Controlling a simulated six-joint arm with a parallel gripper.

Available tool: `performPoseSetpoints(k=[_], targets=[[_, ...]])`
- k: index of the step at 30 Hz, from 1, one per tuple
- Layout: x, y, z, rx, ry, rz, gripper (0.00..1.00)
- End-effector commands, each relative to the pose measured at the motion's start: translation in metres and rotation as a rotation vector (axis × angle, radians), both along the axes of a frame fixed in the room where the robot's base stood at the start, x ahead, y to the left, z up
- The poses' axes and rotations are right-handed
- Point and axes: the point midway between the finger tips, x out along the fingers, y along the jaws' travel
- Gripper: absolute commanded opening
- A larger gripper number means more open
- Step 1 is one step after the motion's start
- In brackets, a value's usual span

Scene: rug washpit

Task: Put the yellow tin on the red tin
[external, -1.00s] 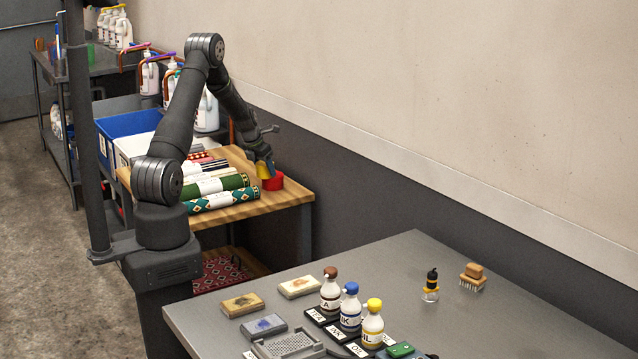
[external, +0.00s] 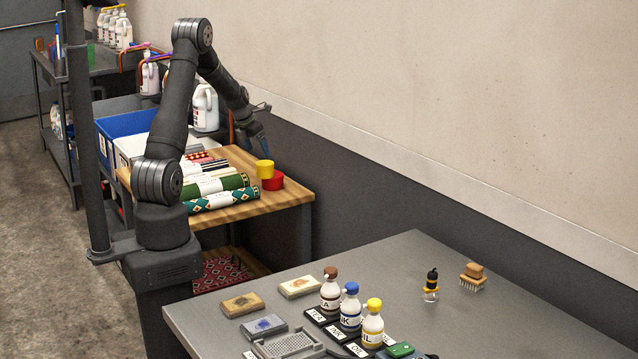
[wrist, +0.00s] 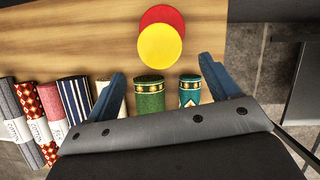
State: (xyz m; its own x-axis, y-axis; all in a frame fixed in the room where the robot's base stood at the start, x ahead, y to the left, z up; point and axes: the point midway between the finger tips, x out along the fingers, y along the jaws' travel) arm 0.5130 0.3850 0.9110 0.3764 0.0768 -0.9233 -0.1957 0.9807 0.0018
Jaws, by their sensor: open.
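The yellow tin (external: 265,168) sits on top of the red tin (external: 275,182) near the right end of the wooden table. It looks off-centre, overhanging the red tin toward the left in the external view. In the wrist view the yellow tin (wrist: 160,48) covers most of the red tin (wrist: 162,16), leaving a red crescent at its far side. My gripper (external: 262,141) is open and empty, raised above and behind the tins. Its two blue fingers (wrist: 164,78) are spread wide in the wrist view, with the tins beyond them.
Rolled rugs (external: 218,190) lie on the wooden table (external: 245,212) left of the tins; their ends show below the tins in the wrist view. The wall stands close behind. A metal table (external: 415,265) with bottles, brushes and blocks is in front.

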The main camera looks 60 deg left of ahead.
Motion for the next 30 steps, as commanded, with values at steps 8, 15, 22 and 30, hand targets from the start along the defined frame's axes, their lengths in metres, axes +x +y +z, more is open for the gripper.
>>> performPoseSetpoints(k=[8, 15, 22, 30], targets=[[-0.011, -0.002, 0.028, 0.0, 0.0, 0.0, 0.8], [-0.013, -0.003, 0.03, -0.001, 0.001, 0.0, 0.8], [-0.012, -0.002, 0.028, -0.001, 0.001, 0.0, 0.8], [0.0, -0.001, -0.003, -0.002, 0.003, -0.001, 0.8]])
